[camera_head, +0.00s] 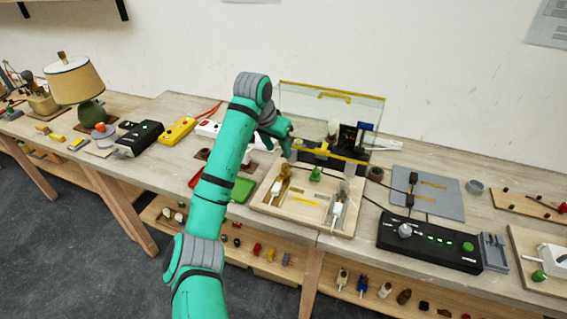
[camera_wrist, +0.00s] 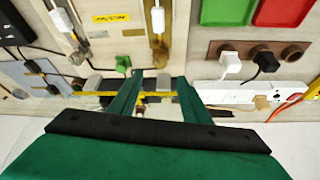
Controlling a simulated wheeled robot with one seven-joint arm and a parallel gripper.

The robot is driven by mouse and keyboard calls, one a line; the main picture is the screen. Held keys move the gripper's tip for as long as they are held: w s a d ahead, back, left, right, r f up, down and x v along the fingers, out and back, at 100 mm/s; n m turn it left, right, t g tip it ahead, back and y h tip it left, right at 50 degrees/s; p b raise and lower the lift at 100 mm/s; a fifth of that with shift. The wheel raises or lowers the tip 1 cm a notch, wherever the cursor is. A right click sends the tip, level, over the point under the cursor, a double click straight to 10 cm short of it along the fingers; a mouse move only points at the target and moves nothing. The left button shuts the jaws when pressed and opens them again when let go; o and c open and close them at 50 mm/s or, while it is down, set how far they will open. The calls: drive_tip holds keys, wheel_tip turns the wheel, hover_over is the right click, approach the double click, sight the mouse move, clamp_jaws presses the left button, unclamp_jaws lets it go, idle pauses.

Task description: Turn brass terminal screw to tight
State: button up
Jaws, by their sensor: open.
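A pale wooden wiring board (camera_head: 262,200) lies on the bench, with a brass-coloured fitting (camera_head: 281,187) at its left and a white plug-like piece (camera_head: 337,208) at its right. The brass fitting also shows in the wrist view (camera_wrist: 158,47), ahead of my fingers. I cannot pick out the brass terminal screw itself or its turn. My gripper (camera_head: 289,152) is above the board's back left edge. In the wrist view my gripper (camera_wrist: 158,80) has its two green fingers apart, with a grey block and yellow bar seen between them; contact is unclear.
A clear upright panel (camera_head: 355,107) with a yellow bar (camera_head: 330,154) stands behind the board. A green knob (camera_head: 315,174) sits near its back edge. A black control box (camera_head: 430,242) and grey mat (camera_head: 440,205) are at right. Power strips (camera_wrist: 235,92) and a lamp (camera_head: 75,80) are to one side.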

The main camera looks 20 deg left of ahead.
sight(285, 165)
drive_tip(key=x, duration=1)
drive_tip(key=shift+w, duration=0.25)
drive_tip(key=shift+d+f, duration=0.2)
drive_tip(key=shift+a, duration=0.25)
drive_tip(key=shift+s, duration=0.15)
drive_tip(key=c, duration=1)
